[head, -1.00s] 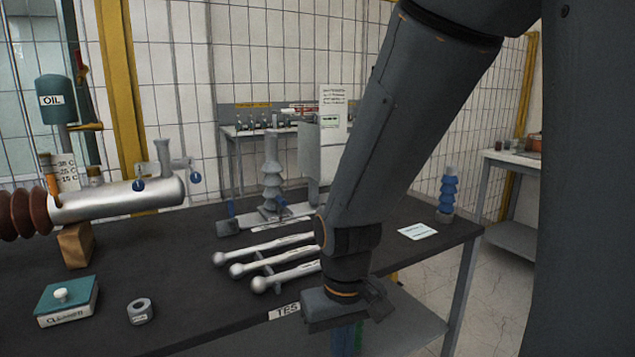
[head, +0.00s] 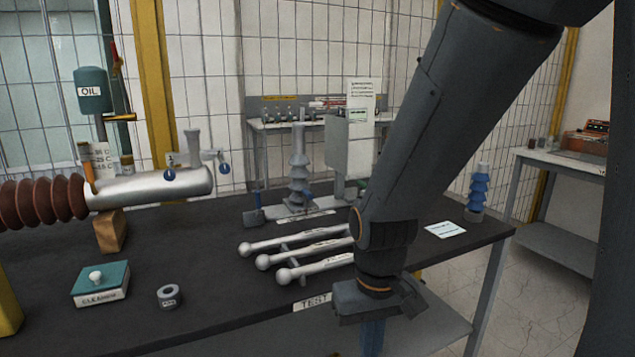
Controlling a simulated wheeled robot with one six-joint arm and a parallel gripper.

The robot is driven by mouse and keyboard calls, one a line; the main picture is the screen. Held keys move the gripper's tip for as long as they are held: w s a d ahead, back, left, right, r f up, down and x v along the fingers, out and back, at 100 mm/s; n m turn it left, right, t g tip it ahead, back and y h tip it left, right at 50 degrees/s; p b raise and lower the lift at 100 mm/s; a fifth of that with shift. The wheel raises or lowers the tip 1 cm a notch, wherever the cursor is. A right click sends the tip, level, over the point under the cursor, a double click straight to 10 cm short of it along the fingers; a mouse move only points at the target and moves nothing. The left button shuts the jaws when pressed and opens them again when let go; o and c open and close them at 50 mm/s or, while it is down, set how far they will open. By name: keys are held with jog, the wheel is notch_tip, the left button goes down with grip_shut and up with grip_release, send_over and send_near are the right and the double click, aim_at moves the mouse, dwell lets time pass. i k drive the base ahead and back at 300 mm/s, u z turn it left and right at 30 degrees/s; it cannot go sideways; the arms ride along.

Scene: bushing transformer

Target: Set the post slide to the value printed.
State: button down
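A grey ribbed post (head: 298,170) stands upright on a small base at the back of the dark bench, with a blue part beside its foot. At the left, a small plate with printed temperature marks (head: 101,160) stands by the silver cylinder (head: 150,186). I cannot tell which part is the post slide, and the print is too small to read. My gripper (head: 378,300) hangs at the bench's front edge, away from the post; its fingers are not clear.
Several white ball-ended rods (head: 300,250) lie left of my gripper. A cleaner box (head: 101,284) and grey ring (head: 169,296) are at the front left. A grey cabinet (head: 348,150) stands behind.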

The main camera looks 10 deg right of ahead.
aim_at(300, 200)
jog(key=z, duration=0.65)
jog(key=i, duration=0.75)
jog(key=z, duration=1.5)
jog(key=k, duration=0.9)
jog(key=u, duration=0.85)
jog(key=i, duration=0.3)
